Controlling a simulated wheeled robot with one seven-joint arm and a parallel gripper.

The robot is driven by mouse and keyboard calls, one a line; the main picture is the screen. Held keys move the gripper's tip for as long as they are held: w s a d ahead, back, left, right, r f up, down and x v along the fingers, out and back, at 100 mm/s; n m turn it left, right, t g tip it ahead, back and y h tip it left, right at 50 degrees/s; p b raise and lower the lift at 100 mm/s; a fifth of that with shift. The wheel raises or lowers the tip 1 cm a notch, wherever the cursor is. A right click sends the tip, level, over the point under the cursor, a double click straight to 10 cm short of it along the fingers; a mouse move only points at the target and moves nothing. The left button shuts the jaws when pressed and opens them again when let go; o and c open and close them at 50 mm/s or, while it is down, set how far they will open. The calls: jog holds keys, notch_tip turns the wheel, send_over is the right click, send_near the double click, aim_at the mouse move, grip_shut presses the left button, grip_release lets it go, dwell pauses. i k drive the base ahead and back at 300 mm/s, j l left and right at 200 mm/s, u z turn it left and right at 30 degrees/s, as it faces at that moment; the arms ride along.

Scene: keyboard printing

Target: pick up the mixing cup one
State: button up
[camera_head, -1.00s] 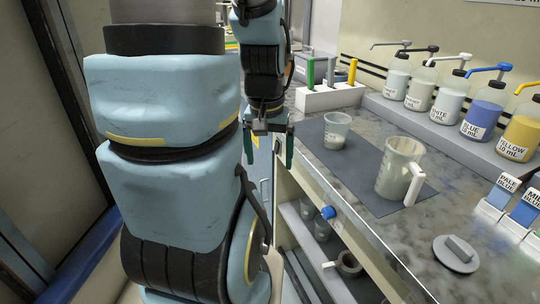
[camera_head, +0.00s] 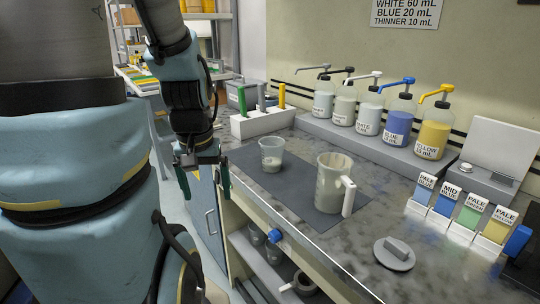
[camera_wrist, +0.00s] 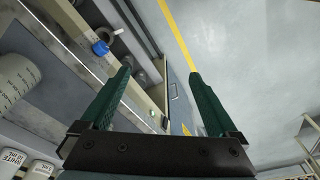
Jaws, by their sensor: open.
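Two translucent cups stand upright on a dark grey mat (camera_head: 308,208) on the counter. The smaller, handleless cup (camera_head: 271,155) is at the back left and holds a little pale content. The larger jug (camera_head: 328,186) has a white handle on its right and is nearer the front. No label shows which is mixing cup one. My gripper (camera_head: 204,183) is open and empty, left of the smaller cup, beyond the counter's front edge. A graduated cup (camera_wrist: 14,82) is cut off at the left; I cannot tell which.
Pump bottles (camera_head: 397,126) stand on a grey ledge at the back. A white holder (camera_head: 262,122) with coloured handles is at the back left. A round grey lid (camera_head: 394,253) and colour cards (camera_head: 470,212) are at the right. A blue knob (camera_head: 277,236) juts from the counter front.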

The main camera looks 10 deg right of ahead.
aim_at(272, 155)
jog(key=i+j+z, duration=0.3)
jog(key=j, duration=0.35)
jog(key=i+j+z, duration=0.15)
jog(key=j, duration=0.2)
jog(key=i+j+z, duration=0.1)
jog(key=j, duration=0.3)
jog(key=i+j, duration=0.3)
jog(key=i, duration=0.15)
